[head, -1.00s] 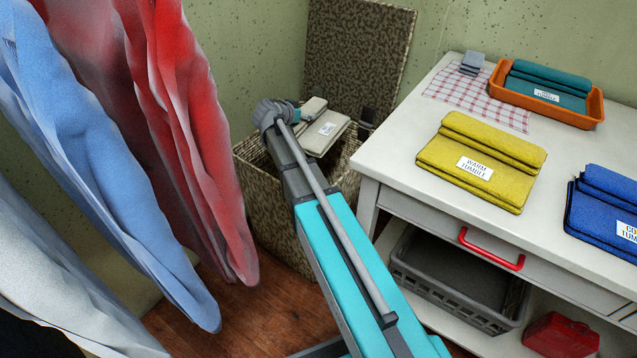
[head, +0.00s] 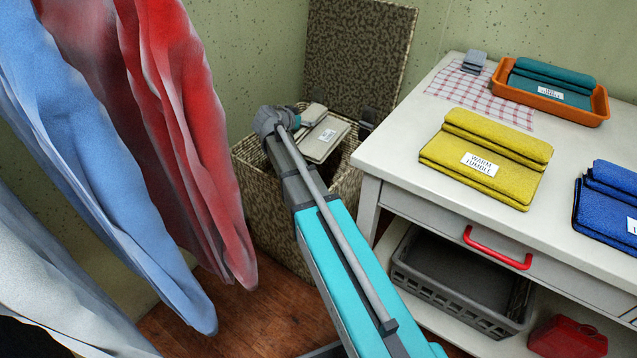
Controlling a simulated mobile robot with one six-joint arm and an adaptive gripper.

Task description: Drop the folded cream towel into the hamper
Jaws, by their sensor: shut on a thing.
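The folded cream towel (head: 324,138) with a white label is at the mouth of the hamper, tilted, and seems to sit within or just above the opening. The hamper (head: 267,208) is a brown woven box with its lid (head: 360,55) standing open against the wall. My gripper (head: 304,118) is shut on the towel at its upper left side; its fingertips are mostly hidden by my wrist and the towel. I cannot tell how far the towel is below the rim.
A white table (head: 397,162) stands right of the hamper, with a yellow towel (head: 487,157), a blue towel (head: 607,205) and an orange tray (head: 553,101) holding a teal towel. Hanging clothes (head: 185,130) fill the left, close to my arm. A grey basket (head: 455,285) is on the lower shelf.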

